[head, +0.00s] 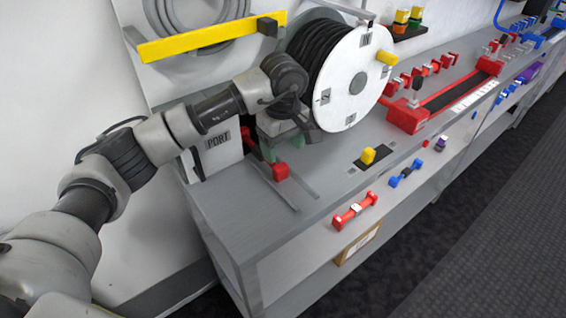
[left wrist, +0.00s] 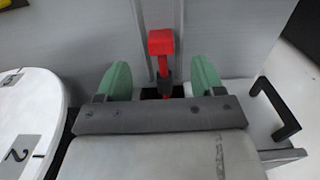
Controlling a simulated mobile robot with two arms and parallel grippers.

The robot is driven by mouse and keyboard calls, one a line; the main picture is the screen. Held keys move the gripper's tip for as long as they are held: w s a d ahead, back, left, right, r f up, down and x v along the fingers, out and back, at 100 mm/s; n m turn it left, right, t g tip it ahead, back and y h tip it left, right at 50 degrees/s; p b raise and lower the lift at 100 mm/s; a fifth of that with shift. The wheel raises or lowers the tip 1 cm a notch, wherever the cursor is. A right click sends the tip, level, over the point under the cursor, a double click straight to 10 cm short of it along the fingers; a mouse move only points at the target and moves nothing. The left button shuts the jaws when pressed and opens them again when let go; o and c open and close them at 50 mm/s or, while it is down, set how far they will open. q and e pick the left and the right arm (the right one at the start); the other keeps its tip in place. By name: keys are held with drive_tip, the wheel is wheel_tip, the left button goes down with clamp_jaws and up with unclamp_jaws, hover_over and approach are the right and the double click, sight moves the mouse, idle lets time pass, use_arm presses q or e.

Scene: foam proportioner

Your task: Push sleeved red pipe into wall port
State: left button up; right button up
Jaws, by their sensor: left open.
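The PORT-labelled wall box (head: 217,150) stands at the left end of the bench. A red block (head: 280,172) sits on the slim rails in front of it, and more red shows beside the box, partly behind my gripper. My left gripper (head: 284,148) is open above this spot, with green fingertips. In the left wrist view the gripper (left wrist: 162,78) has its fingers apart on either side of a red stem (left wrist: 165,86), which ends in the red block (left wrist: 161,42). The fingers look clear of the stem. Its lower end is hidden by my gripper body; the port opening is hidden.
A large white hose reel (head: 345,90) stands close to the right of my gripper; its white disc also shows in the left wrist view (left wrist: 28,120). A yellow bar (head: 210,38) is above. A black handle (left wrist: 275,108) is at the right. The bench front (head: 300,215) is open.

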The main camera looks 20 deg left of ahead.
use_arm(q)
drive_tip(key=shift+r, duration=1.7)
